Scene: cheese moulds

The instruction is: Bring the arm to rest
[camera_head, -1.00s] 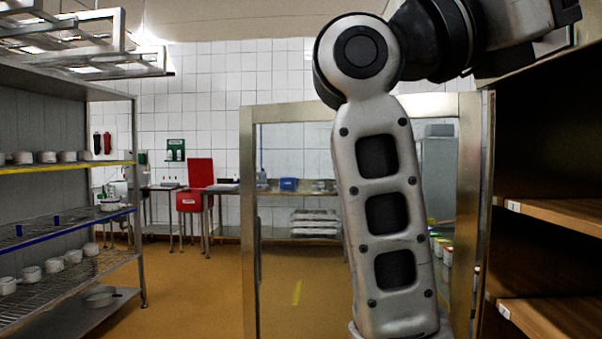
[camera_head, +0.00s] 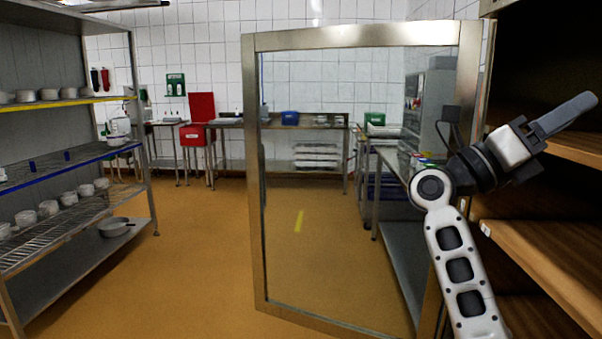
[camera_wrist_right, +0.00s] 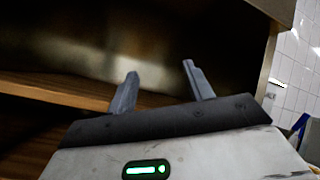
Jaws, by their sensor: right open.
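My right arm rises from the bottom right of the head view and bends at the elbow-like joint. My right gripper (camera_head: 566,114) points up and right, in front of the open wooden-shelved cabinet. In the right wrist view my right gripper (camera_wrist_right: 158,82) shows two grey fingers standing apart with nothing between them. The cabinet's dark interior lies beyond the fingertips. My left gripper is not in the head view.
A wooden shelf (camera_head: 535,240) of the cabinet is close to my right arm. A glass door with a metal frame (camera_head: 252,180) stands open in the middle. A metal rack (camera_head: 140,130) with white moulds stands at left. The orange floor (camera_head: 190,260) between them is clear.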

